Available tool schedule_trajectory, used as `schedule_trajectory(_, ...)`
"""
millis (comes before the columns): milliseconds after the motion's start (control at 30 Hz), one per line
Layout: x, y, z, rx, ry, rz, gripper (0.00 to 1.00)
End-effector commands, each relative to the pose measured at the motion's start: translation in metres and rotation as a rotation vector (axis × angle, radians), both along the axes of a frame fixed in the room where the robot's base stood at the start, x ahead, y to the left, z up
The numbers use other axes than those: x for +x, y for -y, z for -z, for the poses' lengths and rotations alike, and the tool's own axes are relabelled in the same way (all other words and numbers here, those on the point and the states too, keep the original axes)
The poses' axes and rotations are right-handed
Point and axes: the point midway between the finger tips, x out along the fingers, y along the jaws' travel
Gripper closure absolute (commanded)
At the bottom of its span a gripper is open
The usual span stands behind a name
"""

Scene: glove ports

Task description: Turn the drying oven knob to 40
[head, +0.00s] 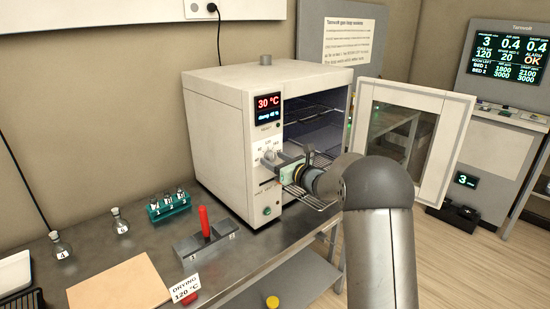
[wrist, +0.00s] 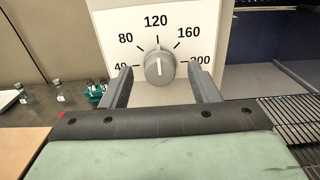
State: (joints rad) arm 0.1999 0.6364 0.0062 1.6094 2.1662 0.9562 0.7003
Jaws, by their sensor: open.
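The drying oven (head: 215,130) is a white box on the bench with its door open to the right. Its display (head: 268,107) reads 30 °C. The grey round knob (wrist: 159,68) sits on a white dial marked 40, 80, 120, 160 and 200. Its white line stands about upright, towards 120. The knob also shows in the head view (head: 269,155), small. My gripper (wrist: 160,72) is open, with one finger on each side of the knob and a visible gap to it on both sides. In the head view my gripper (head: 284,165) is in front of the oven's control panel.
The open oven door (head: 413,130) is right of my arm. A wire rack (head: 310,200) sticks out below my gripper. On the bench are a grey block with a red handle (head: 204,222), a green vial rack (head: 168,204), flasks (head: 119,222) and a "DRYING 120 °C" card (head: 185,288).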

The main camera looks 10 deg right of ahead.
Motion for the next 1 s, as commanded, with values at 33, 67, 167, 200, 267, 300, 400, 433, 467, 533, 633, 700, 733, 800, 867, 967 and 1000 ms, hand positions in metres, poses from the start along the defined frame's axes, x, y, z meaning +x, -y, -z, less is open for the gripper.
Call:
schedule_trajectory(33, 0.0026, -0.0015, -0.0009, 0.0, 0.001, 0.0, 0.45)
schedule_trajectory(67, 0.0036, -0.002, -0.0007, 0.0, 0.0, 0.0, 0.45)
schedule_trajectory(167, 0.0052, -0.0028, -0.0001, 0.0, 0.0, 0.001, 0.45)
schedule_trajectory(200, 0.0054, -0.0029, 0.0, 0.0, 0.0, 0.001, 0.45)
schedule_trajectory(267, 0.0053, -0.0029, 0.0001, 0.0, 0.0, 0.001, 0.45)
schedule_trajectory(300, 0.0052, -0.0028, 0.0001, 0.0, 0.0, 0.001, 0.45)
schedule_trajectory(400, 0.0051, -0.0029, 0.0, 0.0, 0.0, 0.001, 0.56)
schedule_trajectory(433, 0.0051, -0.0029, 0.0, 0.0, 0.0, 0.001, 0.64)
schedule_trajectory(467, 0.0051, -0.0028, 0.0, 0.0, 0.0, 0.001, 0.73)
schedule_trajectory(533, 0.005, -0.0028, 0.0, 0.0, 0.0, 0.001, 0.89)
schedule_trajectory(633, 0.005, -0.0028, 0.0, 0.0, 0.0, 0.001, 0.89)
schedule_trajectory(700, 0.005, -0.0028, 0.0004, -0.003, 0.002, 0.001, 0.89)
schedule_trajectory(733, 0.0049, -0.0027, 0.0007, -0.004, 0.003, 0.001, 0.89)
schedule_trajectory(800, 0.0049, -0.0027, 0.0016, -0.013, 0.009, 0.001, 0.89)
schedule_trajectory(867, 0.005, -0.0025, 0.0028, -0.026, 0.017, 0.001, 0.89)
schedule_trajectory(967, 0.0051, -0.0023, 0.0049, -0.059, 0.038, 0.002, 0.89)
schedule_trajectory(1000, 0.0051, -0.0024, 0.0055, -0.076, 0.05, 0.001, 0.89)
